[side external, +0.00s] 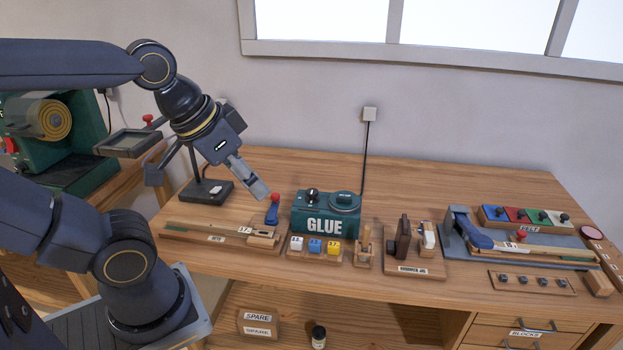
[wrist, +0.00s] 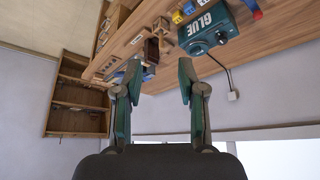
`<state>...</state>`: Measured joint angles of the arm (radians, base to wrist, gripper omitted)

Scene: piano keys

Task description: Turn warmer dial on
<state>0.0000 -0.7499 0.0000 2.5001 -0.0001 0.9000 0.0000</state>
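The glue warmer (side external: 325,222) is a green box marked GLUE on the wooden bench. Its black dial (side external: 312,194) with a pale mark sits on the top left, beside a round green lid (side external: 343,199). In the wrist view the warmer (wrist: 207,27) appears upside down at the upper right, with the dial (wrist: 222,38) on its top. My gripper (side external: 262,193) hangs tilted to the left of the warmer and above the bench, apart from the dial. In the wrist view my gripper (wrist: 157,84) has its two fingers spread with nothing between them. The dial's exact setting is too small to read.
A cord runs up to a wall socket (side external: 370,114). A jig (side external: 410,245) stands to the right.

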